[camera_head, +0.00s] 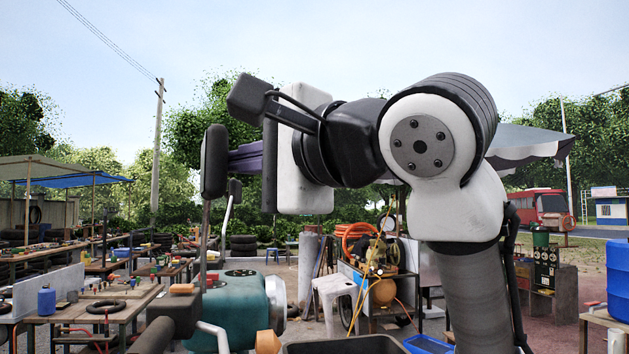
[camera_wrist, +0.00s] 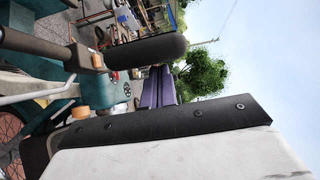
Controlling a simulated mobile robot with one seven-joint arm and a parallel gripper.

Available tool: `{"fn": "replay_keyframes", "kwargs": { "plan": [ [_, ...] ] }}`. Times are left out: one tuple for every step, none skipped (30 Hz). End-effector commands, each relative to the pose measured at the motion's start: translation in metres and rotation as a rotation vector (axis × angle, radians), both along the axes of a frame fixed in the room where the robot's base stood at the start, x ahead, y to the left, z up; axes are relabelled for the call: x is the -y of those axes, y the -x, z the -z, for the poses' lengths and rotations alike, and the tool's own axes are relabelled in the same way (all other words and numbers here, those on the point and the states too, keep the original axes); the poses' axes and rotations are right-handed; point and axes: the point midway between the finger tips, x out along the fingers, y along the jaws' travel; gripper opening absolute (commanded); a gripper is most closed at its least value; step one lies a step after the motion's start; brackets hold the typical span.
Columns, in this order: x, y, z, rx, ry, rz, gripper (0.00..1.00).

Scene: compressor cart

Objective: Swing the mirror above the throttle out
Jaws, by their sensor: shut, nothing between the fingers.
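A dark mirror (camera_head: 214,160) stands upright on a thin stem that rises above the teal vehicle body (camera_head: 235,305). A dark handlebar grip (camera_head: 172,308) is below it, at the lower left. The mirror also shows in the wrist view (camera_wrist: 145,52), as a dark rounded bar close to my fingertips. My gripper (camera_head: 231,159) has purple fingers that point left at the mirror from its right side. The fingers are shut and empty, and they also show in the wrist view (camera_wrist: 160,73). I cannot tell whether the tips touch the mirror, which hides part of them.
A smaller dark piece on a pale stem (camera_head: 234,188) stands just below my fingers. Work tables (camera_head: 105,310) are at the left. A white stool (camera_head: 335,295) and a compressor cart (camera_head: 380,268) are behind. Open air lies above the mirror.

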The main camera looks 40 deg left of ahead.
Motion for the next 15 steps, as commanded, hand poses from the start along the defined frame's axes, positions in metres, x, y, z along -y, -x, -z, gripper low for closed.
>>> {"fn": "replay_keyframes", "kwargs": {
  "plan": [
    [-0.0012,0.0042,0.0008,0.003,0.0,-0.002,0.0],
    [-0.0017,0.0058,0.0007,0.003,0.0,-0.002,0.0],
    [-0.0024,0.0075,0.0006,0.003,0.001,-0.003,0.0],
    [-0.0028,0.0085,0.0005,0.002,0.001,-0.002,0.0],
    [-0.0032,0.0092,0.0005,0.002,0.001,-0.002,0.0],
    [-0.0035,0.01,0.0004,0.001,0.001,-0.002,0.0],
    [-0.0039,0.0105,0.0004,0.001,0.001,-0.002,0.0],
    [-0.004,0.0109,0.0003,0.001,0.001,-0.002,0.0],
    [-0.0042,0.0113,0.0002,0.001,0.001,-0.002,0.0],
    [-0.0043,0.0115,0.0002,0.001,0.001,-0.002,0.0],
    [-0.0044,0.0116,0.0001,0.001,0.001,-0.001,0.0],
    [-0.0044,0.0117,0.0,0.001,0.001,-0.001,0.0],
    [-0.0044,0.0117,0.0,0.001,0.001,-0.001,0.0],
    [-0.0044,0.0117,0.0,0.001,0.001,-0.001,0.0],
    [-0.0044,0.0117,-0.0001,0.001,0.001,-0.001,0.0]
  ]
}}
